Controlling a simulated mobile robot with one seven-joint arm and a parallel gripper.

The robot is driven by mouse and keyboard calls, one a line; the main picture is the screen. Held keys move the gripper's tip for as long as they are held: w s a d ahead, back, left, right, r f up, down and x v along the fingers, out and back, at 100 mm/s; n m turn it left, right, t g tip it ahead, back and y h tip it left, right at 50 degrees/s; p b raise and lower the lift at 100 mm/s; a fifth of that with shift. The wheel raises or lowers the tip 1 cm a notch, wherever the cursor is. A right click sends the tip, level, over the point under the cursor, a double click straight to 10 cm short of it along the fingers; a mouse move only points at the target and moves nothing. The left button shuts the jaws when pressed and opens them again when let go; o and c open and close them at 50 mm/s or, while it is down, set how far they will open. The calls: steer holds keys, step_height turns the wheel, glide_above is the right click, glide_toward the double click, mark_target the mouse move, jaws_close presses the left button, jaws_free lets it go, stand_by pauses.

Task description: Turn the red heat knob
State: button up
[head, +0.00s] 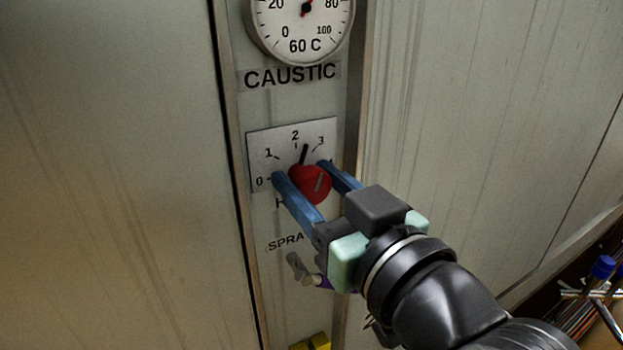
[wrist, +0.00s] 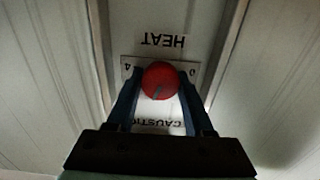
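The red heat knob (head: 312,186) sits on a white scale plate (head: 260,150) on the panel. Its black pointer stands between 2 and 3, closer to 2. My gripper (head: 300,170) reaches in from the lower right, with one blue finger on each side of the knob. In the wrist view the knob (wrist: 160,76) lies between the two fingertips, which are set a little wider than it. The fingers look open around the knob, though light contact is hard to rule out. The lower part of the scale and most of the HEAT label are hidden in the head view.
A round gauge (head: 300,20) marked 60 C is above, over a CAUSTIC label (head: 290,75). A small spray lever (head: 298,268) sits below the knob, close to my gripper. A yellow part (head: 312,342) shows at the bottom. Raised metal edges flank the narrow panel.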

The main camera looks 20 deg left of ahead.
jaws_close()
steer(key=shift+f+n+b, duration=0.1)
steer(key=shift+n+b, duration=0.5)
steer(key=shift+b, duration=0.55)
steer(key=o, duration=0.8)
jaws_free()
steer(key=b+v, duration=0.4)
steer(key=v, duration=0.9)
